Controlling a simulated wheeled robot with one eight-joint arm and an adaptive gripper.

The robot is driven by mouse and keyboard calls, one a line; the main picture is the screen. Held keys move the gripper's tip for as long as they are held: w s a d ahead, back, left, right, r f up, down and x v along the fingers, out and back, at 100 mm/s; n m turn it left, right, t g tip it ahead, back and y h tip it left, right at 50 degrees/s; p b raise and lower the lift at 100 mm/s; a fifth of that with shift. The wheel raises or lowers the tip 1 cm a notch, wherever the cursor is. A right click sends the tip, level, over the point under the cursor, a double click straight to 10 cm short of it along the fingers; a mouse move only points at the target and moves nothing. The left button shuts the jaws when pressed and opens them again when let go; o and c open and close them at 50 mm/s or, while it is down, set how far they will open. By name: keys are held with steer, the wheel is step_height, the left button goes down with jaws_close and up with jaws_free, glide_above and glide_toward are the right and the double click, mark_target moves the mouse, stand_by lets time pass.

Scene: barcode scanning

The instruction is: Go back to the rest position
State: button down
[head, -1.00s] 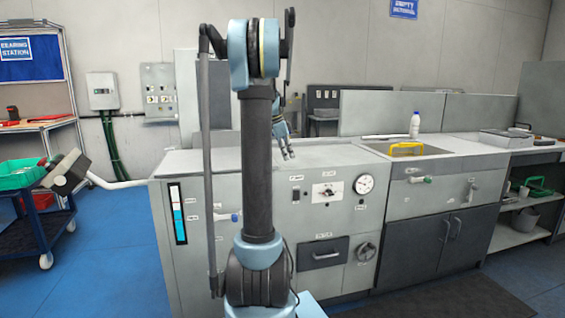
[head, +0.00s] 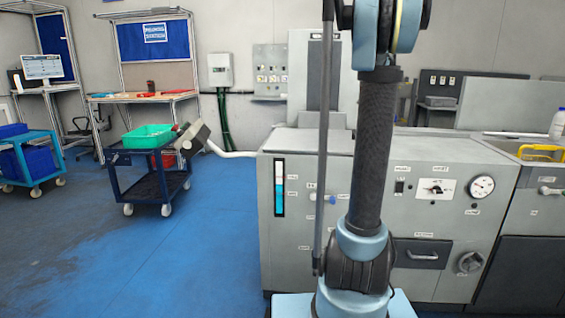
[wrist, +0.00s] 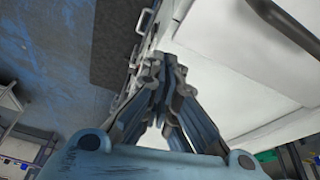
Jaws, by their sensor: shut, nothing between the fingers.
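My gripper (wrist: 158,65) shows in the wrist view, its blue fingers drawn together at the tips with nothing between them. Beyond it are a white surface and the blue floor. In the head view my arm stands upright right of the middle, and my gripper is hidden or out of frame there. A grey machine cabinet (head: 300,235) with dials, labels and a blue level gauge stands behind my arm.
A dark blue cart (head: 150,190) with a green bin (head: 148,136) stands at left, near a scanner-like device (head: 192,142) on a white arm. A workbench (head: 140,97) stands behind. Blue floor (head: 130,265) at left is clear.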

steer(key=s+a+f+n+t+y, duration=0.1)
steer(key=s+a+f+n, duration=0.8)
steer(key=s, duration=0.7)
steer(key=s+a+f+n+t+y, duration=0.1)
steer(key=s+a+f+n+y, duration=0.1)
steer(key=s+a+f+n, duration=0.6)
steer(key=s+a+f, duration=0.7)
steer(key=s, duration=0.1)
steer(key=shift+a+f+n+y, duration=0.2)
steer(key=shift+a+n+y, duration=0.1)
steer(key=shift+a+n, duration=0.1)
steer(key=shift+s, duration=0.1)
